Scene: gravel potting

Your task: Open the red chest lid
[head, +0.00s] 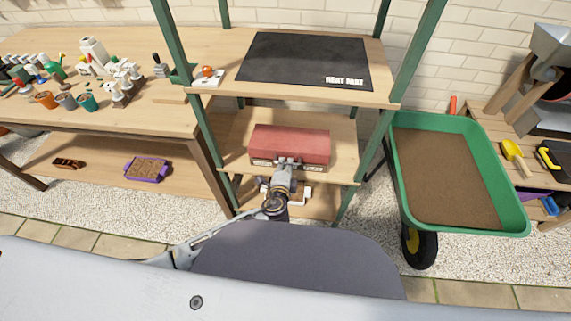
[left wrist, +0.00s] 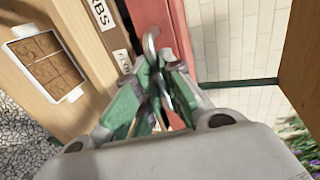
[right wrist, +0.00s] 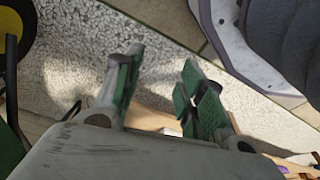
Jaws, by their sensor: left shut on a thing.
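The red chest (head: 290,143) sits on the middle shelf of the green-posted rack. Its red lid looks closed; a narrow labelled front strip shows below it. My left gripper (head: 287,164) is at the middle of the chest's front edge. In the left wrist view, its green fingers are shut on a curved metal handle (left wrist: 151,45) beside the red lid (left wrist: 176,35). The fingers partly hide the handle. My right gripper (right wrist: 158,90) shows only in the right wrist view, its fingers apart with nothing between them, above the gravel floor.
The rack's top shelf, with a black mat (head: 305,60), lies above the chest. A tray (left wrist: 45,62) shows below it in the left wrist view. A green wheelbarrow (head: 460,175) stands to the right. A workbench (head: 130,118) with pots and bottles stands left.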

